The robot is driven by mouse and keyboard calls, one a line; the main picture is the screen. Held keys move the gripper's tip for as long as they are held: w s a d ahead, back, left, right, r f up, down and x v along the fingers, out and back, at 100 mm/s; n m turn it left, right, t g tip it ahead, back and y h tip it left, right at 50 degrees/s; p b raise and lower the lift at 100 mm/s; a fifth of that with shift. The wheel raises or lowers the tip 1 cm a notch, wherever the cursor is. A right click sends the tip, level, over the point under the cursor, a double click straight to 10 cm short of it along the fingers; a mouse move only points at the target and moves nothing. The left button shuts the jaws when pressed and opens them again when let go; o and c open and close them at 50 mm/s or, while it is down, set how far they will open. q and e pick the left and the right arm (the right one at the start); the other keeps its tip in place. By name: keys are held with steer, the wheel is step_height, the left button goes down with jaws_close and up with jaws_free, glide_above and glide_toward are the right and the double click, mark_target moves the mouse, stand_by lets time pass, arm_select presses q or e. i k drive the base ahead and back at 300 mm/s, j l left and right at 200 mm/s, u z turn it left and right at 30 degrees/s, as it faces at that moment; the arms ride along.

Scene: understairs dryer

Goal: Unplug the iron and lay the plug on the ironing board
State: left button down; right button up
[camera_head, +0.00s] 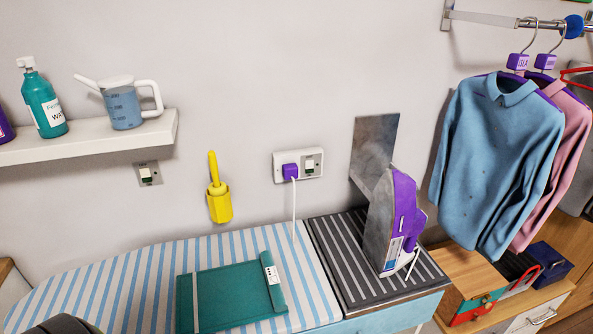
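The purple plug (290,171) sits in the left side of a white wall socket (312,166), with a switch to its right. A white cord (294,212) hangs from the plug down to the back of the ironing board. The purple and grey iron (403,208) stands upright on its heel on a dark ridged rest (340,262) at the board's right end. The ironing board (130,275) has a blue and white striped cover.
A flat teal item (230,300) lies on the board in front of the socket. A yellow holder (219,205) with a yellow handle hangs left of the socket. A grey metal plate (374,150) stands behind the iron. A shelf (95,138) holds a jug and bottle. Shirts (497,150) hang at right.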

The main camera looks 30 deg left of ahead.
mark_target(288, 169)
steer(key=i+u, duration=0.1)
steer(key=u, duration=0.75)
steer(key=i+l+u, duration=0.15)
steer(key=l, duration=0.2)
steer(key=i+l+u, duration=0.2)
steer(key=l, duration=0.15)
steer(key=i+l+u, duration=0.15)
steer(key=l, duration=0.2)
steer(key=i+l+u, duration=0.15)
steer(key=l, duration=0.25)
steer(key=i+l+u, duration=0.2)
steer(key=l, duration=0.2)
steer(key=k, duration=0.1)
